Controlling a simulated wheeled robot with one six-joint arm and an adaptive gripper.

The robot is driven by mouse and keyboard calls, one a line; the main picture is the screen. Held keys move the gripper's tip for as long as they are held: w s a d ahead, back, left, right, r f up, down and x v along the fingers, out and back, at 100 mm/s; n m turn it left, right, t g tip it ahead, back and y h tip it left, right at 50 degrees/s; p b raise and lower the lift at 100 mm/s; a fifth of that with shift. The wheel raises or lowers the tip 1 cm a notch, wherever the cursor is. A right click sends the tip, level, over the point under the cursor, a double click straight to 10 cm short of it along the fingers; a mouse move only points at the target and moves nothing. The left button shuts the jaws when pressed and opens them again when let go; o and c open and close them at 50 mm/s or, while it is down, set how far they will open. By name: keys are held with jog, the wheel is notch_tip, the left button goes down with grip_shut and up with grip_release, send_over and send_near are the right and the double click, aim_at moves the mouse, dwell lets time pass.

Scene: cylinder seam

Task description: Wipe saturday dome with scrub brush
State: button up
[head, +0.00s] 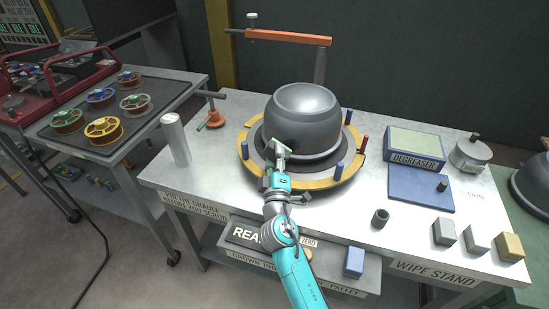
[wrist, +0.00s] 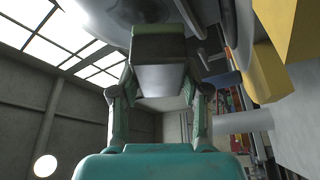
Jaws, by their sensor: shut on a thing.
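A dark grey dome (head: 303,115) sits rim-down in a round yellow cradle (head: 322,184) on the wipe stand. No day name is readable on it. My gripper (head: 278,160) is at the front-left of the dome, near its lower side. It is shut on a small block, seemingly the scrub brush (head: 280,149). In the wrist view the brush (wrist: 159,62) sits between both fingers, with a grey body and a dark green strip. A curved grey surface, probably the dome (wrist: 95,18), fills the top there. I cannot tell whether brush and dome touch.
Blue pins (head: 339,168) and a red pin (head: 364,143) stand up around the cradle. A clamp post with an orange arm (head: 288,37) stands behind the dome. A degreaser box (head: 415,146), blue mat (head: 420,190) and several blocks (head: 476,240) lie right. A grey cylinder (head: 175,140) stands left.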

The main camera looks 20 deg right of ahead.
aim_at(288, 156)
jog(key=shift+w+d, duration=0.3)
jog(key=shift+w, duration=0.1)
dwell(0.7)
jog(key=shift+s+d, duration=0.55)
jog(key=shift+d, duration=0.2)
jog(key=shift+s+d, duration=0.55)
jog(key=shift+d, duration=0.15)
jog(key=shift+s+d, duration=0.45)
jog(key=shift+d, duration=0.3)
jog(key=shift+s+d, duration=0.4)
jog(key=shift+d, duration=0.3)
jog(key=shift+w+d, duration=0.1)
jog(key=shift+w, duration=0.1)
jog(key=shift+w+a, duration=1.1)
jog(key=shift+a, duration=0.25)
jog(key=shift+w+a, duration=1.05)
jog(key=shift+a, duration=0.3)
jog(key=shift+s+a, duration=0.1)
